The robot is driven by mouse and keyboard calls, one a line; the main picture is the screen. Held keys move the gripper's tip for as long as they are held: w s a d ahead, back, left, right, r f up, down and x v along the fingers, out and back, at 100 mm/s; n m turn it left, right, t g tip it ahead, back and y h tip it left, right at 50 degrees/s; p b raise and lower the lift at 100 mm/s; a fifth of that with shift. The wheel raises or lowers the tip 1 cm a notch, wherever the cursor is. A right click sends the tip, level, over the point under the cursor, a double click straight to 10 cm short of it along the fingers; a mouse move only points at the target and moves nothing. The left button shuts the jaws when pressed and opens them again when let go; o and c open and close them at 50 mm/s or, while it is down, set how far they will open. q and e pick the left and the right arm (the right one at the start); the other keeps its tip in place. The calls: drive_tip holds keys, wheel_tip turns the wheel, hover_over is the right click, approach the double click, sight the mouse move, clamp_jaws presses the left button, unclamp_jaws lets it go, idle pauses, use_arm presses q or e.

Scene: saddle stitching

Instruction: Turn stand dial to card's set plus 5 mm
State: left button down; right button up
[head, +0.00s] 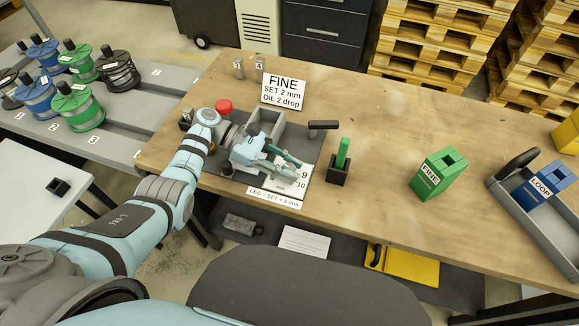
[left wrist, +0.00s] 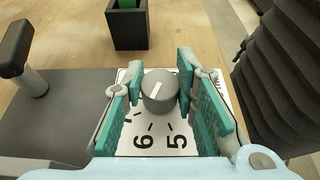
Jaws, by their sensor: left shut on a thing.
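The stand dial's grey knob (left wrist: 160,92) sits between the teal finger pads of my left gripper (left wrist: 158,76) in the left wrist view. A white line marks the knob's top, slanting up and right in that view. The white dial plate around it shows 5, 6 and part of 7. In the head view my left gripper (head: 284,163) covers the knob; 9 and 10 show on the plate (head: 303,183). The card (head: 283,92) reads "FINE, SET 2 mm, OIL 2 drop". The stand's front label (head: 273,197) reads "LEG = SET + 5 mm". My right gripper is not in view.
A dark holder with a green item (head: 339,170) stands right of the stand. A green "FINE" box (head: 434,174) and a grey tray (head: 535,230) with a blue "LOOP" box lie further right. A red knob (head: 223,106) is behind my left wrist.

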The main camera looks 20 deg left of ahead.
use_arm(q)
drive_tip(key=shift+f, duration=0.1)
drive_tip(key=c, duration=1.3)
unclamp_jaws()
drive_tip(key=v, duration=1.2)
